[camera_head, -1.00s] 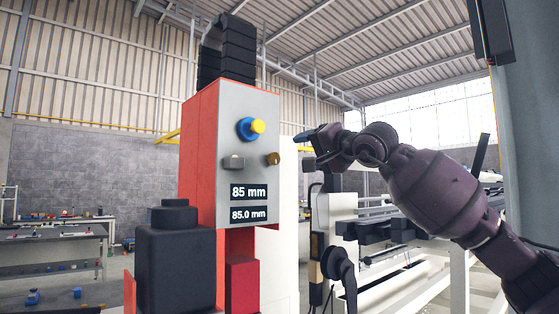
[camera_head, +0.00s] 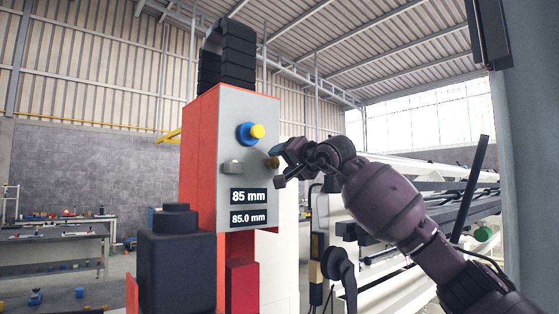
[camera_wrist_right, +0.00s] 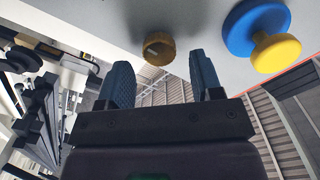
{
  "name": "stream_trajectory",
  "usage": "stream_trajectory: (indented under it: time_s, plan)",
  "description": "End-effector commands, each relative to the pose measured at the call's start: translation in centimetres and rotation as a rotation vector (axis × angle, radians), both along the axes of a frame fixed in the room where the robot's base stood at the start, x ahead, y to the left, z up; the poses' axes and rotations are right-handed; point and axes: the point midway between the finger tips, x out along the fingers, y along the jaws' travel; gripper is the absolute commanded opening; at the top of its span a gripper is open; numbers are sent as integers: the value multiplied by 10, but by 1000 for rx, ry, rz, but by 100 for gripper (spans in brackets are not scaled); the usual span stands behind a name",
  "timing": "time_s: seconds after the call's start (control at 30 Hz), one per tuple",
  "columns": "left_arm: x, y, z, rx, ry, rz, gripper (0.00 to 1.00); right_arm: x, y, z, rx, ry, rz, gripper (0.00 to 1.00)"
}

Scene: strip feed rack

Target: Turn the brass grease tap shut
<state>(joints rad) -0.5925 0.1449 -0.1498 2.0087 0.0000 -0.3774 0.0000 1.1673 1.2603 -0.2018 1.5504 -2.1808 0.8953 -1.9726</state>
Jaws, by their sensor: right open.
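The brass grease tap (camera_head: 272,163) is a small round brass knob on the grey front panel, at its right edge below the blue and yellow knob. My right gripper (camera_head: 281,166) is open just right of it and partly covers it. My left gripper is not in view.
A black block (camera_head: 176,260) stands at lower left. White rack frames (camera_head: 400,280) stand behind my right arm.

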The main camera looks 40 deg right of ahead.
Motion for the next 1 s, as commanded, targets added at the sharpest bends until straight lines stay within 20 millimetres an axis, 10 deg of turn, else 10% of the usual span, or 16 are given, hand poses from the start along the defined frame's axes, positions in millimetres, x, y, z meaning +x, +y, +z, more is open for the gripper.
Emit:
stream_trajectory:
  time_s: [0.57, 0.87, 1.0]
  plan:
    - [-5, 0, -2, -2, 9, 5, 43, 20, 2, 0, -1, 0, 0, 58]
    - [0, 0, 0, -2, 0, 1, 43, 19, 1, 0, -1, 0, 0, 12]
    - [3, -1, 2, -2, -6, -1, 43, 19, 1, 0, 3, 1, -1, 10]
